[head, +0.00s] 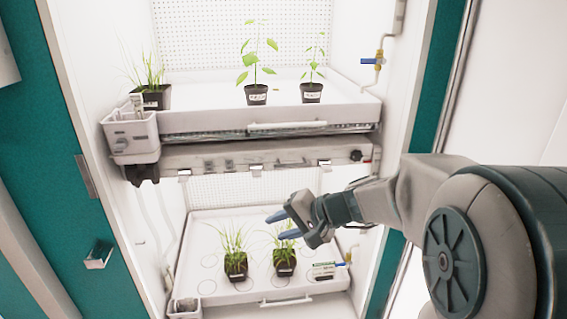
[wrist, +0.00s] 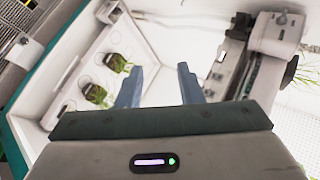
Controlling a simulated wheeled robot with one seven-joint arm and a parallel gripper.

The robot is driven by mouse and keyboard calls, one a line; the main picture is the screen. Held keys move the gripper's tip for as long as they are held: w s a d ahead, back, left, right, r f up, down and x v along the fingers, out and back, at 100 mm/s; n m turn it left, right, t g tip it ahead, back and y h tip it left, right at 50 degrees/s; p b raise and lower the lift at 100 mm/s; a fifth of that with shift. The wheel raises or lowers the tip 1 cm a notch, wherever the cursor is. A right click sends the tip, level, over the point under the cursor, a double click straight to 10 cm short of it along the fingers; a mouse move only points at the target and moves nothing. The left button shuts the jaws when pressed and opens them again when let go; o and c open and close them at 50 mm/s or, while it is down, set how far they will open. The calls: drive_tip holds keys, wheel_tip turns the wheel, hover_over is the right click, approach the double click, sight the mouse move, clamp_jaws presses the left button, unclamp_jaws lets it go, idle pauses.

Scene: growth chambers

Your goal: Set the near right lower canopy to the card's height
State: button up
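The lower canopy appears to be the grey bar (head: 225,157) under the upper tray, with small clips along its front edge and a dark knob (head: 355,155) at its right end. In the wrist view a grey housing with a dark strip (wrist: 232,70) stands right of the fingers; I cannot tell if it is the same unit.
The upper tray (head: 200,120) holds several potted plants. A grey caddy (head: 132,137) hangs at its left corner. A blue-handled valve (head: 374,61) sits on the right wall.

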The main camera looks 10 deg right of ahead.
drive_tip(key=w+d+m+t, duration=0.4)
drive_tip(key=w+d+t, duration=0.1)
drive_tip(key=w, duration=0.6)
drive_tip(key=m+t+h, duration=0.3)
drive_tip(key=m+t, duration=0.1)
approach(294, 166)
drive_tip(key=p+x, duration=0.3)
drive_tip(key=x, duration=0.7)
drive_tip(key=shift+w+a, duration=0.15)
drive_tip(key=shift+w, duration=0.2)
drive_tip(key=shift+f, duration=0.1)
clamp_jaws()
